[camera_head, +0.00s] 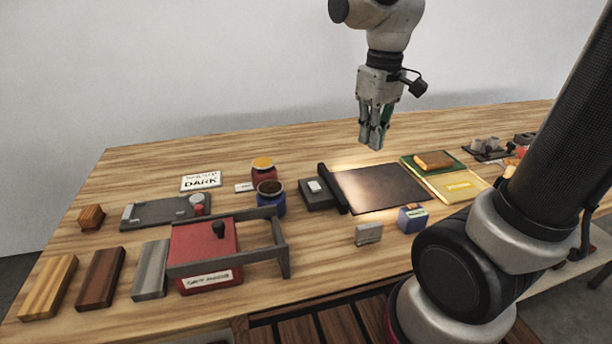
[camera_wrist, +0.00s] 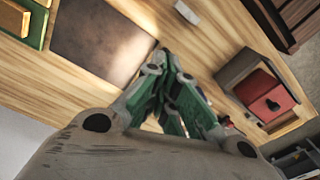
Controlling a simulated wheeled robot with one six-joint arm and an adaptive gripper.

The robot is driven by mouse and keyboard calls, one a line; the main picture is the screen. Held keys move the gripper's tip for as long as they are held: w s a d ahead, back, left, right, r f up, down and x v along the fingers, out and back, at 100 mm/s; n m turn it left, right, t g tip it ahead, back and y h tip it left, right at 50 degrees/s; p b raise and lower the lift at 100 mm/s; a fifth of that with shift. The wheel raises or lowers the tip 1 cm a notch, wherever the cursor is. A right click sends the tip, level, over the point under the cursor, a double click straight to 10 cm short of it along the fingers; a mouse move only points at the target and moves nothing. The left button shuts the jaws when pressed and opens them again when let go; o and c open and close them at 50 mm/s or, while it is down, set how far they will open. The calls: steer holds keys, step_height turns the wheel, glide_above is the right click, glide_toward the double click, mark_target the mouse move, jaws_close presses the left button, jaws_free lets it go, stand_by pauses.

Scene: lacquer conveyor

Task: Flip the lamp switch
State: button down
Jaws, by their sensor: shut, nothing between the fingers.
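A small dark box with a pale rocker on top (camera_head: 316,187), which looks like the lamp switch, sits at the left end of the dark belt plate (camera_head: 385,190) in the head view. A warm patch of light falls on the plate. My gripper (camera_head: 374,146) hangs above the table beyond the plate, fingers pointing down, shut and empty, apart from the switch. In the wrist view my gripper's green-sided fingers (camera_wrist: 168,62) meet at the centre. The plate (camera_wrist: 100,35) shows at upper left there. The switch box cannot be made out in that view; the fingers likely hide it.
A red box (camera_head: 203,250) with a grey frame stands left of the switch. Red (camera_head: 263,169) and blue (camera_head: 271,198) jars stand close to its left. A grey block (camera_head: 368,234) and a blue-white block (camera_head: 412,218) lie in front. A green tray (camera_head: 433,162) lies right.

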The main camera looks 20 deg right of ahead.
mark_target(314, 187)
steer(key=w+a+f+n+g, duration=0.2)
steer(key=w+a+f+n, duration=0.1)
steer(key=w+a+n, duration=0.9)
steer(key=f, duration=0.4)
steer(key=d+f+n, duration=0.1)
steer(key=f, duration=0.4)
steer(key=s+d+f+n, duration=0.1)
steer(key=f, duration=0.3)
steer(key=shift+f, duration=0.3)
steer(key=shift+s, duration=0.1)
